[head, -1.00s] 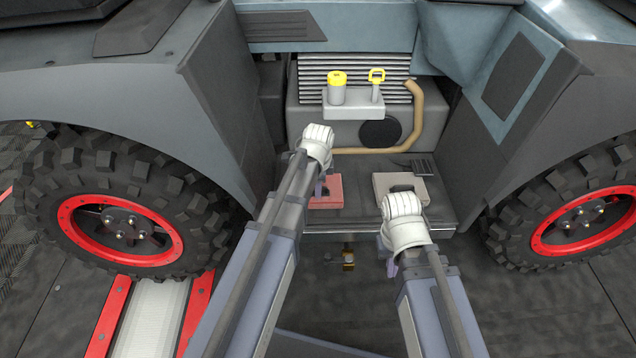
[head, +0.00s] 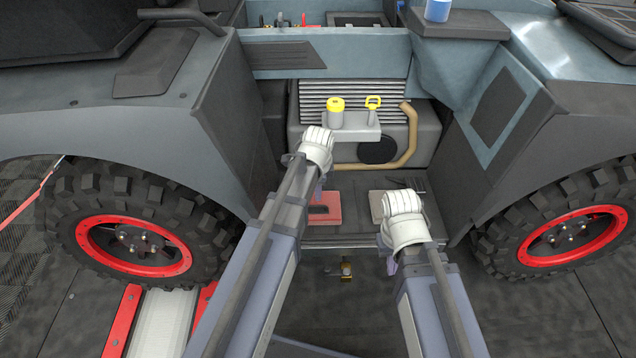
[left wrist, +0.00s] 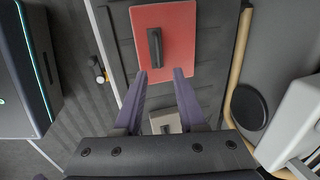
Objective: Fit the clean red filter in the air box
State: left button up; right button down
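The red filter (head: 327,209) is a flat red slab with a dark handle, lying on the dark shelf (head: 352,187) at the vehicle's front. It also shows in the left wrist view (left wrist: 178,58). My left gripper (left wrist: 160,74) is open and empty, its fingertips over the near edge of the red filter; whether they touch it I cannot tell. In the head view my left wrist partly covers the filter. A beige-grey filter (head: 377,206) lies to the right, largely behind my right wrist. My right gripper (head: 390,266) is mostly hidden. A dark rectangular opening (head: 357,20) at the top may be the air box.
A grey ledge (head: 352,133) holds a yellow-capped canister (head: 335,113) and a yellow-handled piece (head: 373,103). A tan hose (head: 411,140) curves beside them. A blue cup-like container (head: 437,10) stands at the upper right. Large wheels flank the shelf.

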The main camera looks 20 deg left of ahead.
pick_arm(q)
jog(key=s+d+r+n+g+p, duration=0.1)
jog(key=s+d+n, duration=0.4)
jog(key=s, duration=0.5)
jog(key=s+d+r+n+g+p, duration=0.1)
jog(key=s+d+r+n, duration=0.1)
jog(key=s+d+n, duration=0.4)
jog(key=s, duration=0.3)
jog(key=shift+s+d+g+y, duration=0.15)
jog(key=shift+s+g+y, duration=0.15)
jog(key=shift+s+y, duration=0.1)
pick_arm(e)
notch_tip(320, 180, up, 3)
jog(key=shift+r, duration=0.1)
